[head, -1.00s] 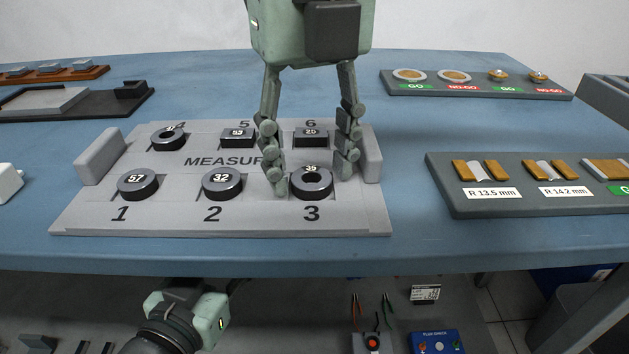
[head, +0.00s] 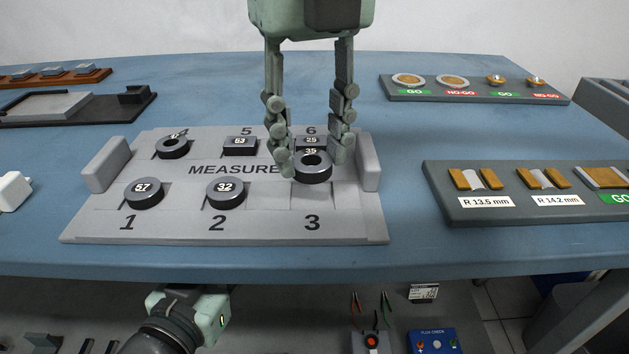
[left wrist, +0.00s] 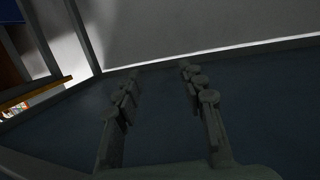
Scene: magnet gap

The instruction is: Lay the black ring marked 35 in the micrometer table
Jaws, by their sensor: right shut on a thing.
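The black ring marked 35 (head: 314,171) is between the fingers of my right gripper (head: 310,160) in the head view. The gripper is shut on it, and the ring is raised above slot 3 of the grey MEASURE tray (head: 265,230). It partly hides the block marked 25 behind it. No label names the micrometer table; a dark fixture with a pale plate and a black block (head: 134,94) lies at the far left. My left gripper (left wrist: 160,80) shows in the left wrist view, fingers apart and empty, below the table level.
Rings marked 57 (head: 145,194) and 32 (head: 225,193) sit in slots 1 and 2. Another ring (head: 172,147) and a block marked 53 (head: 240,146) sit behind. Gauge racks (head: 470,92) (head: 530,210) stand at the right. Blue table is clear behind the tray.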

